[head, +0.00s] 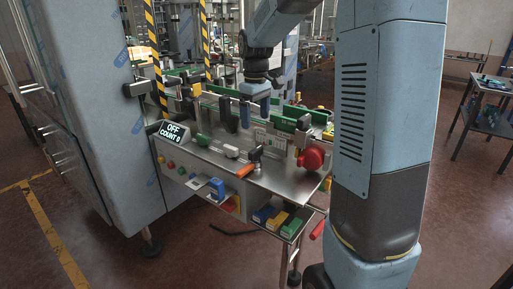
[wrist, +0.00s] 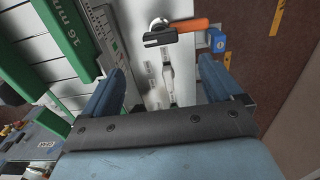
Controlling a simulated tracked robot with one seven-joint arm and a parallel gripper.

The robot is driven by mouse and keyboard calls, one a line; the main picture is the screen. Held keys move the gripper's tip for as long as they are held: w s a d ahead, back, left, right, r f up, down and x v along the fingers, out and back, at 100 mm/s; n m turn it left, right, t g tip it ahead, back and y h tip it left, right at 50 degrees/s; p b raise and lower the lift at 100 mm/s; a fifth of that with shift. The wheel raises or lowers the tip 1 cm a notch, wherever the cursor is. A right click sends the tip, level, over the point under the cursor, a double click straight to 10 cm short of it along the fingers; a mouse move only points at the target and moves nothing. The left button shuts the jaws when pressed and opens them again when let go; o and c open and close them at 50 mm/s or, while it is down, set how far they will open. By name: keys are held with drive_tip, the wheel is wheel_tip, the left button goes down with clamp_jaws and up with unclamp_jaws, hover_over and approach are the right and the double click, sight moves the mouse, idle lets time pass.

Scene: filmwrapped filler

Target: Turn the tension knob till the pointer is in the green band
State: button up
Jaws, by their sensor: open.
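I cannot tell for certain which part is the tension knob. A large red round knob (head: 312,158) sits at the right end of the machine's steel deck in the head view. No pointer or green band can be made out in either view. My gripper (head: 256,108) hangs above the deck, left of the red knob. In the wrist view my gripper (wrist: 162,78) is open, with nothing between its two blue fingers. A lever with an orange handle (wrist: 180,31) lies beyond the fingertips there; it also shows in the head view (head: 250,163).
A display (head: 173,130) reads OFF, COUNT 0. Green guide rails (head: 283,113) run along the deck; one is marked 16 mm in the wrist view (wrist: 67,25). A blue padlock-like piece (head: 217,187) hangs at the front. Coloured boxes (head: 276,222) sit on a shelf below.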

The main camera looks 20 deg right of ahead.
sight(256, 148)
wheel_tip(256, 148, down, 12)
drive_tip(key=shift+r, duration=0.25)
drive_tip(key=shift+c, duration=0.4)
drive_tip(key=c, duration=0.9)
drive_tip(key=shift+d, duration=0.15)
drive_tip(key=shift+c, duration=0.3)
